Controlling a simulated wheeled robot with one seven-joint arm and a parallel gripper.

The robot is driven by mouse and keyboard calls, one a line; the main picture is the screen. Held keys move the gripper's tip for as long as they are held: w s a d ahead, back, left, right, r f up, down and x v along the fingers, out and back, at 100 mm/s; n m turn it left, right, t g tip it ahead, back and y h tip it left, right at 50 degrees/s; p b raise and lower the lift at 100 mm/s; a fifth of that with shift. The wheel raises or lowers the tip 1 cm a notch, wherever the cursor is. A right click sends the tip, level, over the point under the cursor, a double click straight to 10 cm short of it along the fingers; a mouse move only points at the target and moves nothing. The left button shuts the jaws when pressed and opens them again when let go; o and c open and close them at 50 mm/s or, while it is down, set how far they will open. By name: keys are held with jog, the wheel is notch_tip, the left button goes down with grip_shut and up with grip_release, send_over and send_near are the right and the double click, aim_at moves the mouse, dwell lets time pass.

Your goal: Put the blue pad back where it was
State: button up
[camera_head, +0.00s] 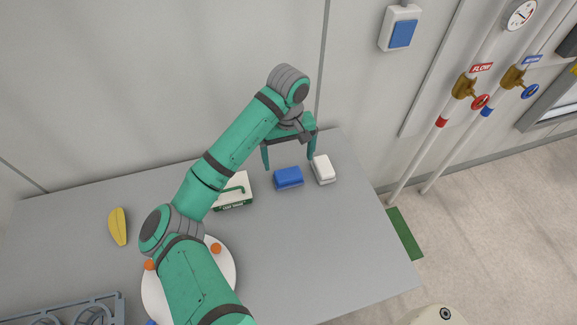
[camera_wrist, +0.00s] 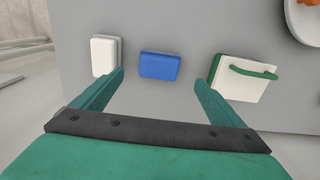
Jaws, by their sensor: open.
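The blue pad (camera_head: 288,178) lies flat on the grey table near its back edge. In the wrist view the blue pad (camera_wrist: 160,66) shows ahead of my gripper, between the lines of the two fingers. My gripper (camera_head: 291,162) is open and empty, with its fingers spread wider than the pad. In the wrist view my gripper's fingertips (camera_wrist: 159,78) stay apart from the pad; their height above the table is hard to tell.
A white pad (camera_head: 323,170) lies close right of the blue pad. A white box with a green handle (camera_head: 238,203) lies left of it, partly behind my arm. A white plate (camera_head: 228,265) with orange balls, a yellow banana (camera_head: 118,227) and a grey rack (camera_head: 68,310) are further left. The table's right front is clear.

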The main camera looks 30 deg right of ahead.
jog(key=shift+r, duration=1.15)
jog(key=shift+w, duration=0.1)
